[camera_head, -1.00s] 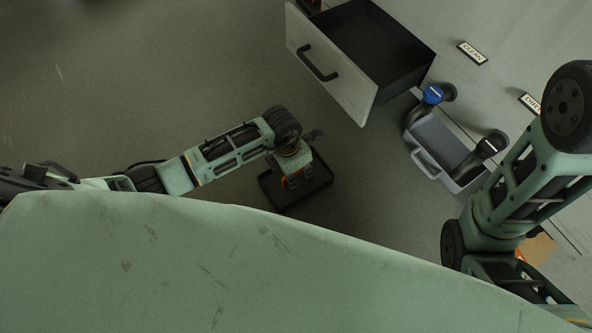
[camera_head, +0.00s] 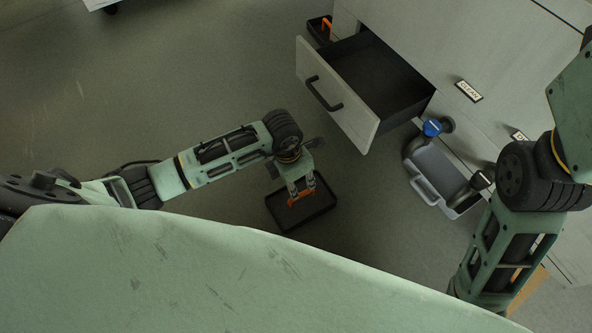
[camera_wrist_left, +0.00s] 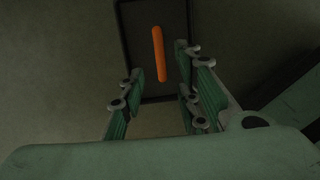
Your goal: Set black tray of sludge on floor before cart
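The black tray (camera_head: 318,206) lies flat on the floor in the head view, left of the open drawer. Its inside is dark, and I cannot make out sludge. An orange handle bar (camera_wrist_left: 157,54) runs over it in the left wrist view, where the tray (camera_wrist_left: 135,38) shows at the top. My left gripper (camera_head: 300,187) hangs over the tray. In the wrist view its fingers (camera_wrist_left: 161,84) are spread apart with a gap on both sides of the bar's line. My right arm comes down at the right, but its gripper is out of view.
A pulled-out drawer (camera_head: 338,97) juts from the grey cabinet. A grey tub (camera_head: 435,178) with a blue-topped item (camera_head: 433,127) stands right of it. A second black tray with an orange handle (camera_head: 327,22) sits by the cabinet's far side. Floor at left is clear.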

